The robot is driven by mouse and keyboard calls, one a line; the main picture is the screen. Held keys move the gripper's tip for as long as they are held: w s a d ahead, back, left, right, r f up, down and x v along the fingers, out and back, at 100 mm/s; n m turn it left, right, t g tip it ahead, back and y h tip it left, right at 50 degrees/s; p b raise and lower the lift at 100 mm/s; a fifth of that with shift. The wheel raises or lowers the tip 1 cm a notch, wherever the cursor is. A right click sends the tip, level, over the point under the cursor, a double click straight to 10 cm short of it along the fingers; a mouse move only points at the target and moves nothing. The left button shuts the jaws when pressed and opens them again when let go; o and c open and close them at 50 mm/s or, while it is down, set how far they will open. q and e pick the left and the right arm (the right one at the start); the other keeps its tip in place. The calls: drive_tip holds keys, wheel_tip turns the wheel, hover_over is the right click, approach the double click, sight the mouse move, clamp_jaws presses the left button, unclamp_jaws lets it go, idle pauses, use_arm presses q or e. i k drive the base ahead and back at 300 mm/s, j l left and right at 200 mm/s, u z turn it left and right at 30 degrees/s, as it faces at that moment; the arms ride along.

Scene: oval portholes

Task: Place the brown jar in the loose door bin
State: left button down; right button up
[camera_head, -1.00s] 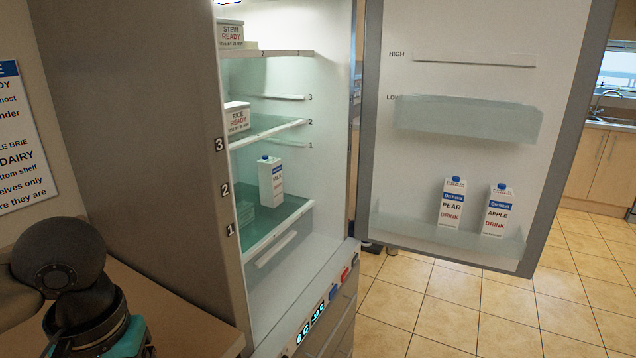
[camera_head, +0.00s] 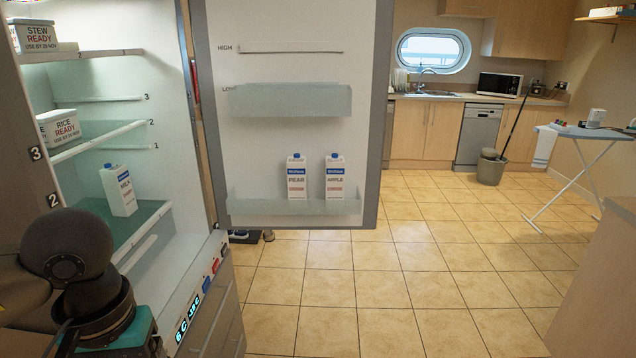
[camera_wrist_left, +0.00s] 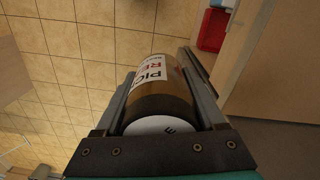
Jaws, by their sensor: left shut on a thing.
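The brown jar (camera_wrist_left: 162,90) has a white label and a pale end. In the left wrist view it lies between the fingers of my left gripper (camera_wrist_left: 157,64), which is shut on it. The head view shows part of my left arm at lower left, but not the jar. The fridge door stands open, with a translucent upper door bin (camera_head: 290,101) beside the LOW mark; it looks empty. I cannot tell whether this is the loose bin. A lower door bin (camera_head: 292,208) holds a pear drink carton (camera_head: 297,178) and an apple drink carton (camera_head: 335,178). My right gripper is out of view.
Fridge shelves at left hold a stew tub (camera_head: 34,36), a rice tub (camera_head: 60,126) and a milk carton (camera_head: 118,190). A rail (camera_head: 290,51) is beside the HIGH mark. Tiled floor (camera_head: 350,280) is open before the door; an ironing board (camera_head: 590,132) stands far right.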

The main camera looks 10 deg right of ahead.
sight(292, 113)
drive_tip(key=i+z, duration=0.25)
drive_tip(key=z, duration=0.2)
drive_tip(key=i+z, duration=0.25)
drive_tip(key=z, duration=0.2)
